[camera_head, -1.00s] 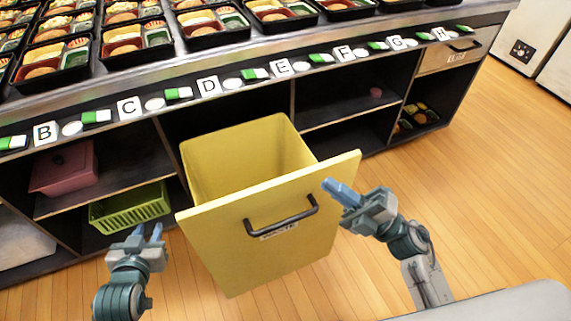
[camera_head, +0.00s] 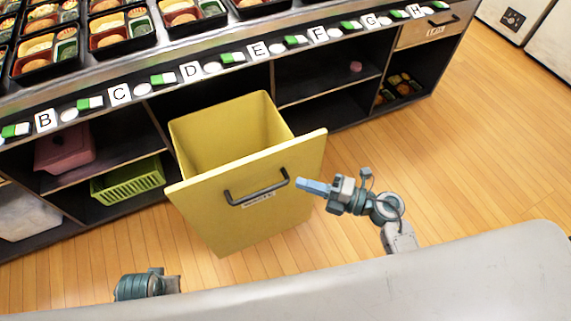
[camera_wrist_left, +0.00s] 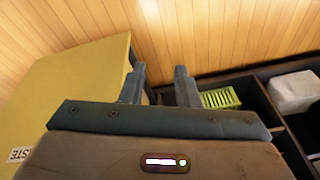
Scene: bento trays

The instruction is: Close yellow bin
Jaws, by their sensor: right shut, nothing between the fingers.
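The yellow bin (camera_head: 240,222) is pulled out from under the counter like a drawer, and its open top shows an empty-looking inside. A dark handle (camera_head: 257,190) is on its front panel, with a small label below. My right gripper (camera_head: 303,186) is shut and empty, just right of the handle and in front of the panel, apparently apart from it. In the head view my left wrist shows at the lower left, but its fingers are hidden. In the left wrist view my left gripper (camera_wrist_left: 162,85) has its fingers apart with nothing between, beside the yellow panel (camera_wrist_left: 85,85).
A green basket (camera_head: 128,182) and a pink bin (camera_head: 65,150) sit on shelves left of the yellow bin. The shelves to the right hold small items. Bento trays (camera_head: 120,30) line the counter above. The wooden floor (camera_head: 470,150) is clear on the right.

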